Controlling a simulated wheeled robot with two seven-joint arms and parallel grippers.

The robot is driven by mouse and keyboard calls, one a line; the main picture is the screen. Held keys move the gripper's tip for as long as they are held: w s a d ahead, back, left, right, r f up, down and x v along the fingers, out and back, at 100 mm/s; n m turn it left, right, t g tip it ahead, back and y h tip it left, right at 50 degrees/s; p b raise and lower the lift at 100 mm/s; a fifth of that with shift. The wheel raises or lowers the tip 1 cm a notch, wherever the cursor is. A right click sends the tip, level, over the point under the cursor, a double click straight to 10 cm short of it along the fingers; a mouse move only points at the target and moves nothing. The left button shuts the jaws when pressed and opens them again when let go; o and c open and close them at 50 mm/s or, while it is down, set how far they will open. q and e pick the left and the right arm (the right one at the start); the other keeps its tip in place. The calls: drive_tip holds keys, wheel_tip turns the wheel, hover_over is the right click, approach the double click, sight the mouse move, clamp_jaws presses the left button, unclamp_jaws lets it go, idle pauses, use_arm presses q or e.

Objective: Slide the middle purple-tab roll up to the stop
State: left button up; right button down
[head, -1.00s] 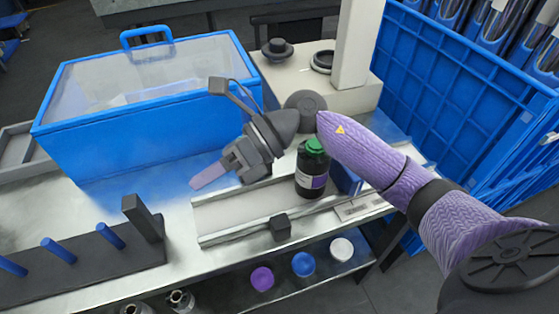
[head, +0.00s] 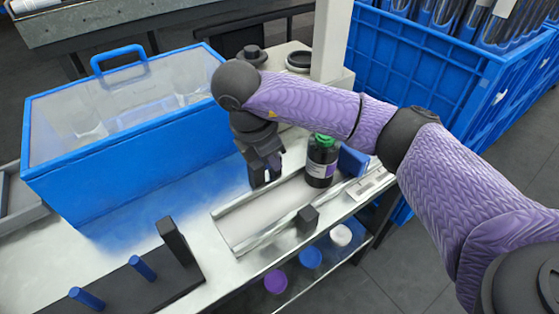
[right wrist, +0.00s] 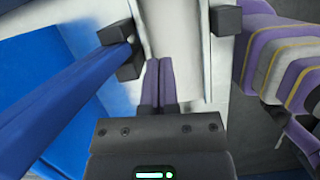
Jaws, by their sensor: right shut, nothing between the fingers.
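I cannot make out a roll with a purple tab in either view. A black stand (head: 135,290) with upright or slanted blue rods (head: 142,267) is at the lower left, and a tall black block (head: 175,240) rises at its end. The rods in view look bare. My left gripper is not in view.
A blue bin with a clear lid (head: 130,130) stands behind left. A dark green-capped bottle (head: 321,162) stands by the channel, with a small black block (head: 307,218) at its front. Purple (head: 275,281), blue and white lids show below. A blue crate (head: 420,60) is behind right.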

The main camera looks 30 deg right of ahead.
sight(308, 169)
drive_tip(key=b+x, duration=0.5)
drive_tip(key=x, duration=0.3)
drive_tip(key=shift+f, duration=0.4)
drive_tip(key=shift+s+d+r+b, duration=0.15)
drive_tip(key=shift+d+b, duration=0.1)
drive_tip(key=shift+d, duration=0.35)
drive_tip(key=shift+w+d+r+b, duration=0.15)
drive_tip(key=shift+d+b, duration=0.1)
drive_tip(key=shift+d, duration=0.4)
drive_tip(key=shift+s+d, duration=0.1)
drive_tip(key=shift+d, duration=0.3)
drive_tip(key=shift+d+r, duration=0.15)
drive_tip(key=shift+d, duration=0.1)
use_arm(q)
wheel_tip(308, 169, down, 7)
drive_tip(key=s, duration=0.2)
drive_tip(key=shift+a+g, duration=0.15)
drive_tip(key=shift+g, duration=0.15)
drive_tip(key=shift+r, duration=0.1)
use_arm(e)
drive_tip(key=shift+d+r+p, duration=0.2)
drive_tip(key=shift+d+p, duration=0.15)
drive_tip(key=shift+d, duration=0.3)
drive_tip(key=shift+d+f, duration=0.2)
drive_tip(key=shift+d, duration=0.1)
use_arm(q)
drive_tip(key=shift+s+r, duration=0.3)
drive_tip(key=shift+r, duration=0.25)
